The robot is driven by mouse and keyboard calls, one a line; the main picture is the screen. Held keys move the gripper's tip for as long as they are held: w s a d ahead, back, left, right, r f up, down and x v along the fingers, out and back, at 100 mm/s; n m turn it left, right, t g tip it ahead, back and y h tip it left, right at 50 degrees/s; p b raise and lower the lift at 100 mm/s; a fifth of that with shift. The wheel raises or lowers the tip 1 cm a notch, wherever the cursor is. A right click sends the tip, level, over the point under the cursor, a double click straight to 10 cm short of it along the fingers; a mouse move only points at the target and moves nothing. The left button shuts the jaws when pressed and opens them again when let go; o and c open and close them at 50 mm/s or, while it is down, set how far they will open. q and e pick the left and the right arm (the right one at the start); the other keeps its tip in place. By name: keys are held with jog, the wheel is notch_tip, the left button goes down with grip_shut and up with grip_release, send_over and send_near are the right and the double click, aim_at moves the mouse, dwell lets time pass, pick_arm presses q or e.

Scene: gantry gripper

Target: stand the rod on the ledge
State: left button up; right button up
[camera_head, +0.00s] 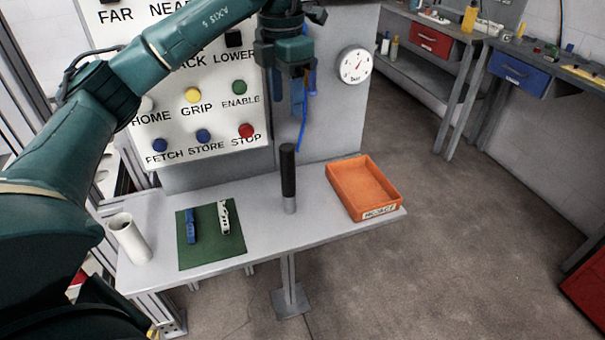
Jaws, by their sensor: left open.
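The rod (288,175), dark with a short grey lower end, stands upright on the light grey ledge (262,222), between the green mat and the orange tray. My left gripper (294,92) points down above the rod, in front of the grey panel. It is open, and a gap shows between it and the rod's top. Nothing shows held in it. Blue parts hang at the gripper, and I cannot tell which are its fingers. My right gripper is out of view.
A white cup-like tube (130,240) stands at the ledge's left end. A green mat (210,250) holds a blue and a white tool. An orange tray (363,187) sits at the right. Behind are a button panel (215,112) and a gauge (356,65).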

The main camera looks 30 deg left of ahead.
pick_arm(q)
jog(key=s+d+f+m+g+h, duration=0.15)
jog(key=d+f+h, duration=0.3)
jog(key=d, duration=0.45)
jog(key=s+d+f+m+g+h, duration=0.1)
jog(key=s+d+f+h, duration=0.25)
jog(key=d+f, duration=0.45)
jog(key=s+d+r+n+t+h, duration=0.2)
jog(key=d+n+h, duration=0.2)
jog(key=d+h, duration=0.2)
jog(key=s+d+r+n+t+h, duration=0.2)
jog(key=d+n+h, duration=0.2)
jog(key=d+h, duration=0.25)
jog(key=w+a+f+n+t+y, duration=0.1)
jog(key=a+f+n+t+y, duration=0.3)
jog(key=f+n+t+y, duration=0.55)
jog(key=w+a+f+n+t+y, duration=0.15)
jog(key=a+n+t, duration=0.35)
jog(key=n, duration=1)
jog(key=s+a+f+n+g+y, duration=0.2)
jog(key=s+f+n+y, duration=0.1)
jog(key=s+f, duration=0.3)
jog(key=s+a+f+n+g+y, duration=0.2)
jog(key=s+f+n, duration=0.3)
jog(key=f, duration=0.5)
jog(key=shift+s+g+y, duration=0.55)
jog(key=shift+s+g, duration=0.05)
jog(key=shift+s, duration=0.4)
